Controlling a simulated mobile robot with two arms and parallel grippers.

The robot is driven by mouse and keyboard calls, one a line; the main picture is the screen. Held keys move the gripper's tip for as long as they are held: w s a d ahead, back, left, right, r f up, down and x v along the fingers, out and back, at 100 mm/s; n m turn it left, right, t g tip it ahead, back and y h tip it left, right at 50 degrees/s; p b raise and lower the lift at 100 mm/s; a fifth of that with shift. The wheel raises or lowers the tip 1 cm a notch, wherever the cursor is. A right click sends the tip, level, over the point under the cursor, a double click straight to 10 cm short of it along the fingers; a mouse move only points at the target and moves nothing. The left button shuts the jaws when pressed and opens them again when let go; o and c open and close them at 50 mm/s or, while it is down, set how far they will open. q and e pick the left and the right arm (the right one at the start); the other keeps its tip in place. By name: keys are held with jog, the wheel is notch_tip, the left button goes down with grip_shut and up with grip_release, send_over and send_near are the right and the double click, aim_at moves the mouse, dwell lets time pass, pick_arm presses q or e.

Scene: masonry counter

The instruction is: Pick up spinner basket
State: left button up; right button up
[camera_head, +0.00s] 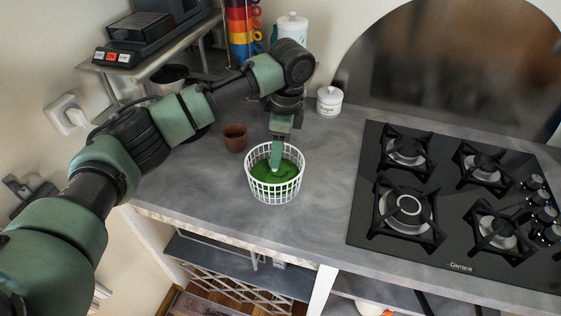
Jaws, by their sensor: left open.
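The spinner basket (274,190) is a round white lattice basket with green contents (284,178). It stands upright on the grey counter, left of the stove. My left gripper (276,166) points down from above, with its green finger reaching inside the basket's rim. It is open; the second finger is hard to make out, and I cannot tell whether the gripper touches the basket wall. My right gripper is not in the picture.
A small brown pot (235,138) stands just behind and left of the basket. A white lidded jar (329,101) is behind it. A black gas stove (362,215) fills the right. The counter (215,190) is clear around the basket's front, above open shelves.

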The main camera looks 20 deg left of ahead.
aim_at(275, 172)
pick_arm(q)
jog(key=shift+w+f, duration=0.2)
jog(key=shift+w, duration=0.1)
jog(key=shift+w+a+f, duration=0.1)
jog(key=shift+f, duration=0.25)
jog(key=shift+s+a+f+p, duration=0.15)
jog(key=shift+s+f+p, duration=0.1)
jog(key=shift+f+p, duration=0.25)
jog(key=shift+s+a+f+p, duration=0.1)
jog(key=shift+s+f+p, duration=0.15)
jog(key=shift+f, duration=0.35)
jog(key=f, duration=0.2)
jog(key=f+p, duration=0.1)
jog(key=shift+w+a+f, duration=0.15)
jog(key=shift+a+f, duration=0.1)
jog(key=shift+f, duration=0.35)
grip_shut()
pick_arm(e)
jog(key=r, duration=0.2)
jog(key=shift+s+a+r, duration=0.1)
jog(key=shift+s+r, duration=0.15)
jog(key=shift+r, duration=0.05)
